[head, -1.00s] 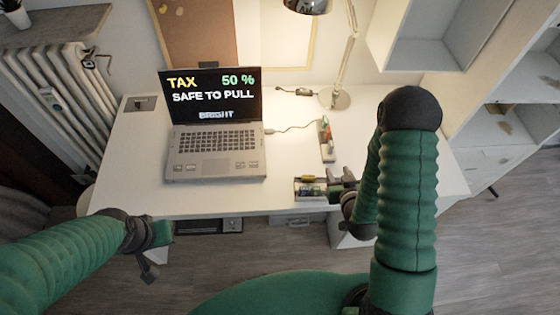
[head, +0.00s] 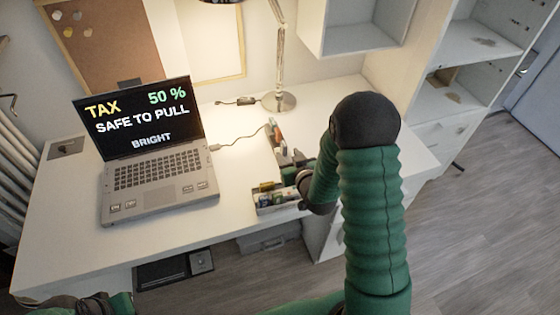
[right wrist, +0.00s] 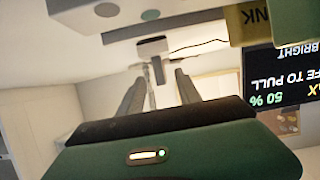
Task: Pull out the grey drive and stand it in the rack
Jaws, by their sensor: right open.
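My right gripper (head: 292,162) is open near the desk's front right, beside the slim strip (head: 274,137) with small coloured pieces. In the right wrist view its two fingers (right wrist: 157,92) stand apart, with a small pale grey block (right wrist: 153,47) showing between them. I cannot tell whether that block is the grey drive or something behind. The rack (head: 264,211), a small light box with yellow, green and blue pieces, sits at the desk's front edge. A yellow piece (right wrist: 250,24) shows close by in the right wrist view. My left gripper (head: 105,303) is partly cut off at the bottom left.
An open laptop (head: 150,150) reads "SAFE TO PULL" and "BRIGHT". The desk (head: 75,240) is clear in front of the laptop. Shelves (head: 480,45) stand at the right.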

